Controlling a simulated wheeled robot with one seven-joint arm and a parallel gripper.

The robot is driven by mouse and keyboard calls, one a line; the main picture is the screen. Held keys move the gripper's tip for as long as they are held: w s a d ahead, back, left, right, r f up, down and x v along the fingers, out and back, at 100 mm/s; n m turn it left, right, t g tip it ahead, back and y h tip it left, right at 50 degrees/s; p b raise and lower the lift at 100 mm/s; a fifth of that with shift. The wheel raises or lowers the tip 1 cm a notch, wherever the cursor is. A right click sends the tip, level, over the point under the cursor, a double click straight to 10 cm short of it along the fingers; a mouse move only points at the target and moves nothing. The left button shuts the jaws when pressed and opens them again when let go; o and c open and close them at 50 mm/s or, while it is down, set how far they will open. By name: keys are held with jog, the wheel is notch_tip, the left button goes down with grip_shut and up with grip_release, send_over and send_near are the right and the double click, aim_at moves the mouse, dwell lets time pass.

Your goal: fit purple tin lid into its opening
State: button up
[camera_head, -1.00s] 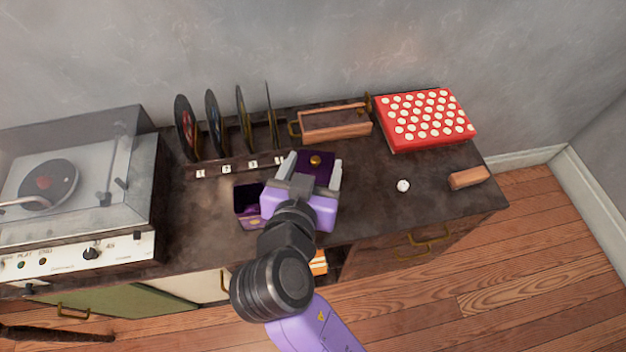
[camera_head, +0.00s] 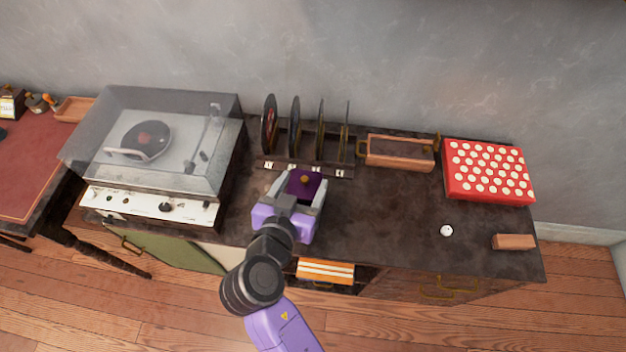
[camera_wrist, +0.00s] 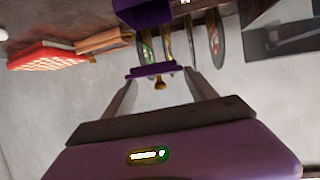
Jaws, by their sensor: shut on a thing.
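The purple tin lid (camera_head: 308,187) is a dark purple square plate with a small gold knob. My gripper (camera_head: 301,190) is shut on it, with one pale finger at each side. In the wrist view the lid (camera_wrist: 141,72) is between the fingertips (camera_wrist: 160,76), its knob showing. The purple tin (camera_wrist: 146,12) shows at the top edge of the wrist view, apart from the lid with a visible gap. In the head view the tin is hidden behind the lid and my gripper, so its opening cannot be seen.
A record rack (camera_head: 300,166) with several discs stands just behind the lid. A turntable (camera_head: 150,150) is to the left. A wooden tray (camera_head: 400,152), red dotted box (camera_head: 488,172), white knob (camera_head: 446,231) and brown block (camera_head: 514,242) are to the right. The cabinet top between is clear.

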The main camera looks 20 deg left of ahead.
jog(key=shift+f+b, duration=1.45)
jog(key=shift+f, duration=0.95)
jog(key=shift+r+b, duration=0.1)
jog(key=shift+b, duration=0.3)
jog(key=shift+f+b, duration=1.45)
jog(key=shift+b, duration=0.4)
dwell(0.8)
dwell(0.4)
jog(key=o, duration=1.9)
jog(key=shift+o, duration=0.2)
jog(key=shift+s, duration=0.1)
jog(key=v, duration=0.7)
jog(key=shift+s+r+b, duration=0.15)
jog(key=shift+s+b, duration=0.15)
jog(key=shift+b, duration=0.05)
